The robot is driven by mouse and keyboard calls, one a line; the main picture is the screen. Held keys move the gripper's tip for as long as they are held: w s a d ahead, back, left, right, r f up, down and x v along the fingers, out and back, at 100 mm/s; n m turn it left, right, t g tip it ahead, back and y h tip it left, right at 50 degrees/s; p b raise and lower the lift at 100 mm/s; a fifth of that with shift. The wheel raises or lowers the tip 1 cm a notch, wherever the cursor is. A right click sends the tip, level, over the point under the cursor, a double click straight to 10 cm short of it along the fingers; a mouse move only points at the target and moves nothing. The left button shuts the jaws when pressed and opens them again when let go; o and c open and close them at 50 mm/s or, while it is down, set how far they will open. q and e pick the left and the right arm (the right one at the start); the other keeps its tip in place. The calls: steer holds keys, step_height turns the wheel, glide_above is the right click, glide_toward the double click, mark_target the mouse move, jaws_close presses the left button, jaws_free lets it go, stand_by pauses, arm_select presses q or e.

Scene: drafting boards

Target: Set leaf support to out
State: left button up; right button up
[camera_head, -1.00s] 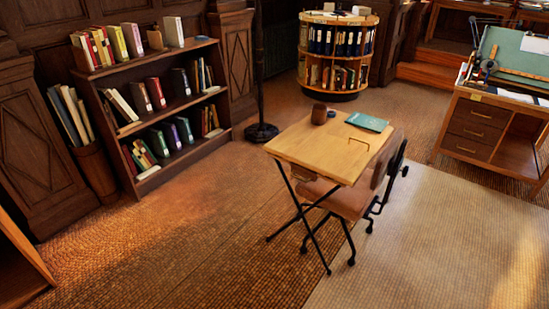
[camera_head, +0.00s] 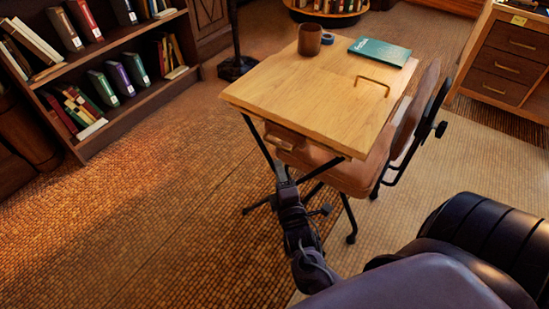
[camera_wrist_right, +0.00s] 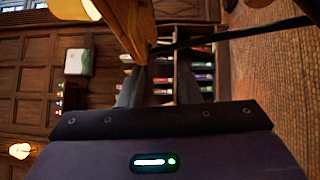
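The small desk (camera_head: 310,95) has a light wooden top on thin black legs. A small wooden block (camera_head: 286,137) shows under its front edge and may be the leaf support; I cannot tell how far out it is. My right gripper (camera_head: 282,172) is just below this block, beside the front leg. In the right wrist view its two grey fingers (camera_wrist_right: 160,92) stand apart with nothing seen between them. A wooden edge (camera_wrist_right: 133,28) and a black leg (camera_wrist_right: 240,35) lie just beyond the fingertips. My left gripper is not in view.
A bookshelf (camera_head: 100,75) is at left. Floor in front is free.

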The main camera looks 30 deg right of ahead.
mark_target(276, 145)
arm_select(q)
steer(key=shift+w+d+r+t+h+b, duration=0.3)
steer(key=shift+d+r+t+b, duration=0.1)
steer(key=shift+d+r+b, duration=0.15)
arm_select(e)
steer(key=shift+t+h, duration=0.3)
steer(key=shift+w+d+r, duration=0.55)
steer(key=shift+w, duration=0.6)
steer(key=shift+w+d+r, duration=0.5)
steer(key=shift+w+d, duration=0.05)
steer(key=shift+w, duration=0.6)
steer(key=shift+w+d+r, duration=0.55)
steer(key=shift+w, duration=0.6)
jaws_close()
